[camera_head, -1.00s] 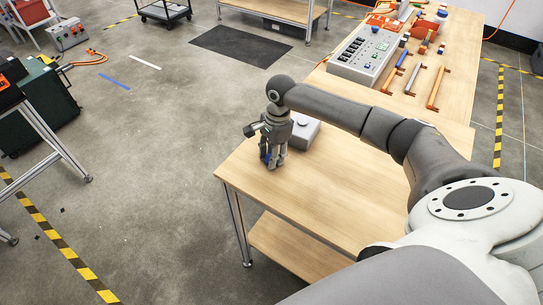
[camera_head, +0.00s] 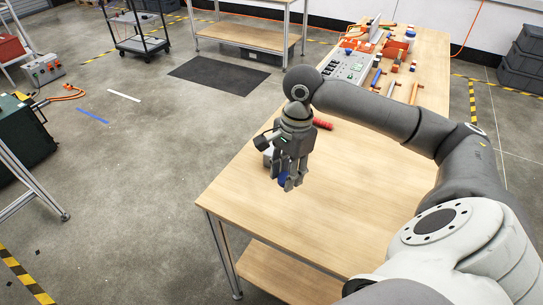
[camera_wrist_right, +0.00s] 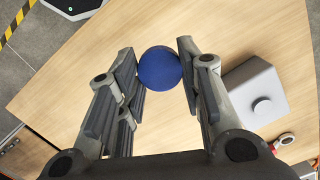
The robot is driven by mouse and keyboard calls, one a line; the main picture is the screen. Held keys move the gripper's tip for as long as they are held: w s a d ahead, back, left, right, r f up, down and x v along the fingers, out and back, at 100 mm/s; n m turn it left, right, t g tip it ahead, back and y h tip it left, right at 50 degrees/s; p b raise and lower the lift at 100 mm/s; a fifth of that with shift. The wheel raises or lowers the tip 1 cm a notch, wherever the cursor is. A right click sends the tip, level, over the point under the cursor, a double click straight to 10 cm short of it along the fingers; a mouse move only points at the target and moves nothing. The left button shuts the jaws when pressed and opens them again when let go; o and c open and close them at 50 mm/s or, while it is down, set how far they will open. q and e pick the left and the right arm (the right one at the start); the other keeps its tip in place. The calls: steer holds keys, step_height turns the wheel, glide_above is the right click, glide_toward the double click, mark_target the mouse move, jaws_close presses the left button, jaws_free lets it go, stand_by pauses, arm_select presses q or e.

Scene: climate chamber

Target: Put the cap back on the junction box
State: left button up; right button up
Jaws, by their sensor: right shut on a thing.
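My right gripper (camera_head: 288,180) is shut on a round blue piece, which looks like the cap (camera_wrist_right: 159,68). In the right wrist view the cap sits between the two fingertips, with its round face toward the camera. A grey box with a small round stub on its face, apparently the junction box (camera_wrist_right: 245,88), lies on the table to the right of the fingers, apart from the cap. In the head view the gripper hides most of this box; a bit shows at its left (camera_head: 266,156). My left gripper is not in view.
The wooden table (camera_head: 335,215) is bare at its front. A red cylindrical thing (camera_head: 322,123) lies just behind the gripper. A grey control panel (camera_head: 350,67) and several tools lie farther back. In the right wrist view, a red-and-grey part (camera_wrist_right: 283,141) lies close to the box.

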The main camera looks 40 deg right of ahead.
steer(key=shift+s+d+r, duration=0.1)
steer(key=shift+s+r, duration=0.15)
steer(key=shift+s, duration=0.3)
steer(key=shift+s+r, duration=0.25)
steer(key=shift+s, duration=0.3)
steer(key=s+a+f+n+g+h, duration=0.1)
steer(key=a+n, duration=1.4)
steer(key=n, duration=0.3)
steer(key=shift+a, duration=0.15)
